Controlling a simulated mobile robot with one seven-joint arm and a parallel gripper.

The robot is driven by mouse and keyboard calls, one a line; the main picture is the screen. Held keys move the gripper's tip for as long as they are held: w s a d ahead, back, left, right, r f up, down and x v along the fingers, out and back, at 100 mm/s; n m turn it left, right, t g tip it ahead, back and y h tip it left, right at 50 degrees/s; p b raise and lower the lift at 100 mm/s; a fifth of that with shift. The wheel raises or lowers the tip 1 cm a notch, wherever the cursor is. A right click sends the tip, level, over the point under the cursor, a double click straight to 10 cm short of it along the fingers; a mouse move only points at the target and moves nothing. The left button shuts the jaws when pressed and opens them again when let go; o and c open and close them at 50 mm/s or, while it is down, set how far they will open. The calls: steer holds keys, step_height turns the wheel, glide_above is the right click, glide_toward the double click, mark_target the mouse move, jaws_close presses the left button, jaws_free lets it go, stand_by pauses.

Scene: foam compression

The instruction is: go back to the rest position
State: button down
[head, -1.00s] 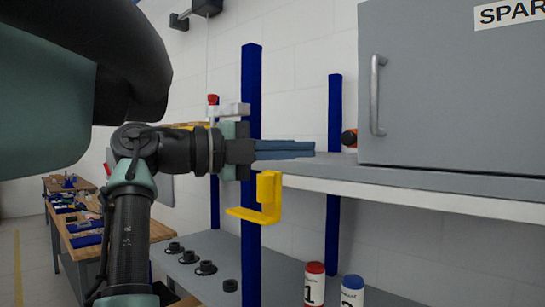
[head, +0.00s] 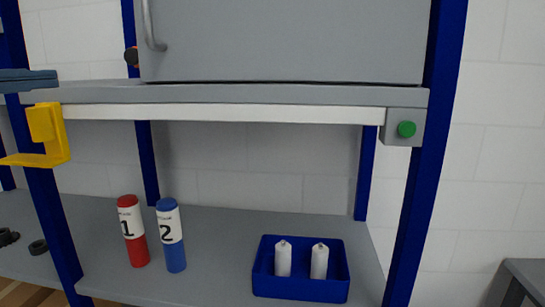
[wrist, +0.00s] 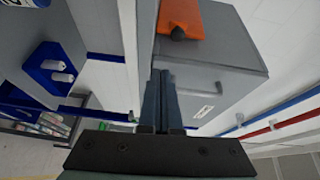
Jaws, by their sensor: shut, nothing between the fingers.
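My gripper (head: 48,80) shows only at the left edge of the head view, its dark blue-grey fingers together and empty. It is beside the left blue post, at about shelf height, above and near a yellow bracket (head: 41,125). In the wrist view the two fingers (wrist: 160,75) lie side by side, pointing up the picture towards the grey cabinet (wrist: 215,60). The rest of my arm is out of the head view.
The grey cabinet (head: 285,40) stands on the upper shelf (head: 230,112), which has a green button (head: 407,129). Below stand a red bottle (head: 132,232), a blue bottle (head: 171,236) and a blue bin (head: 300,286) with two white cylinders. An orange item (wrist: 182,18) shows in the wrist view.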

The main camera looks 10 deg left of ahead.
steer(key=w+d+f+n+g+y, duration=0.25)
steer(key=w+d+f+n, duration=0.65)
steer(key=w+d+f, duration=0.65)
steer(key=s+d+f+n+y, duration=0.1)
steer(key=d+f+n, duration=0.2)
steer(key=d, duration=0.3)
steer(key=s+d+f+n+t+y, duration=0.1)
steer(key=s+d+f+n, duration=0.1)
steer(key=d, duration=0.4)
steer(key=s+d+f+n+y, duration=0.1)
steer(key=d+f+n, duration=0.2)
steer(key=d, duration=0.2)
steer(key=s+d+n+t, duration=0.2)
steer(key=s+d+n, duration=0.2)
steer(key=s+d, duration=0.3)
steer(key=s+r+t, duration=0.5)
steer(key=s+r, duration=0.1)
steer(key=r, duration=0.7)
steer(key=s+d+r+t, duration=0.1)
steer(key=s+r+t, duration=0.4)
steer(key=r, duration=0.8)
steer(key=shift+s+r, duration=0.2)
steer(key=shift+s, duration=0.6)
steer(key=shift+n+y, duration=0.3)
steer(key=shift+y, duration=0.15)
